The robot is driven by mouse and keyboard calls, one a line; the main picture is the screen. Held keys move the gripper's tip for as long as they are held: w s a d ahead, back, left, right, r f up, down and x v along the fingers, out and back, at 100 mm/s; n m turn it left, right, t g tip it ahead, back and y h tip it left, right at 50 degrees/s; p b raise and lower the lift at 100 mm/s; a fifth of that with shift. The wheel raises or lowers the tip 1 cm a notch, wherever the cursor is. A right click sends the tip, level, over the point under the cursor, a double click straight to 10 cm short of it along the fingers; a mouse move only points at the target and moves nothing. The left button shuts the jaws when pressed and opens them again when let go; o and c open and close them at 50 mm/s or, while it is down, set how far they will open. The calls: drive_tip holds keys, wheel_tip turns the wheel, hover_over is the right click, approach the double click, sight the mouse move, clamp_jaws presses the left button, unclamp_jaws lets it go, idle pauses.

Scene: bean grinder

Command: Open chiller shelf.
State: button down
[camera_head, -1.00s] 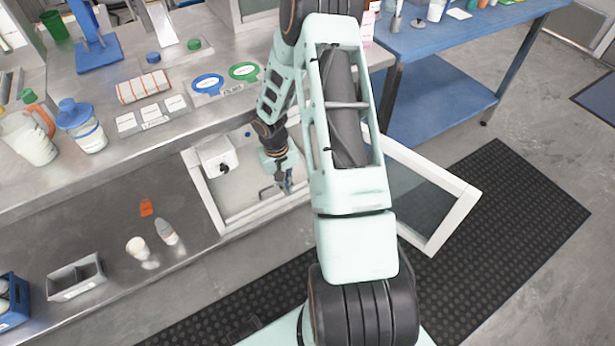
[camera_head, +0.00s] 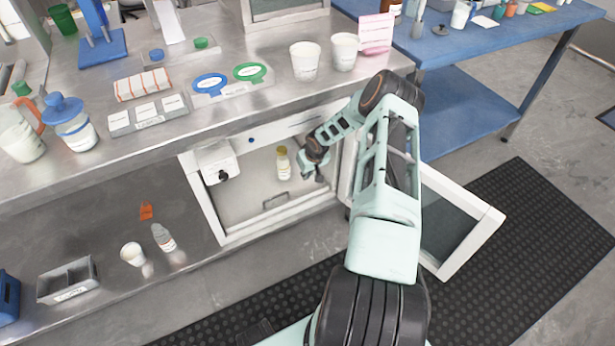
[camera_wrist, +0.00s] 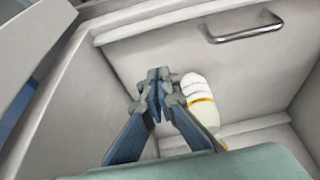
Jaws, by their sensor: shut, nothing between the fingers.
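The chiller (camera_head: 212,213) is a white-framed compartment under the counter. Its glass door (camera_head: 487,225) stands swung open to the right. Inside, the pale shelf has a grey metal bar handle (camera_head: 276,200), also seen at the top right of the wrist view (camera_wrist: 243,29). How far out the shelf sits is hard to tell. A white bottle with a yellow cap (camera_head: 283,162) is inside; in the wrist view the bottle (camera_wrist: 196,92) is just right of the fingers. My gripper (camera_head: 320,178) is at the chiller's right side, shut and empty, apart from the handle. Its fingertips (camera_wrist: 157,76) are together.
A white box with a black knob (camera_head: 217,162) is at the chiller's upper left. Two white cups (camera_head: 305,60) stand on the counter above. A bottle (camera_head: 164,238), a cup (camera_head: 132,254) and a grey bin (camera_head: 69,280) occupy the lower shelf at left. My arm crosses before the open door.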

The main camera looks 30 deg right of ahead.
sight(307, 192)
drive_tip(key=b+x, duration=0.2)
drive_tip(key=x, duration=0.5)
drive_tip(key=shift+s, duration=0.15)
drive_tip(key=shift+s+r, duration=0.2)
drive_tip(key=shift+s, duration=1.7)
drive_tip(key=shift+s, duration=0.1)
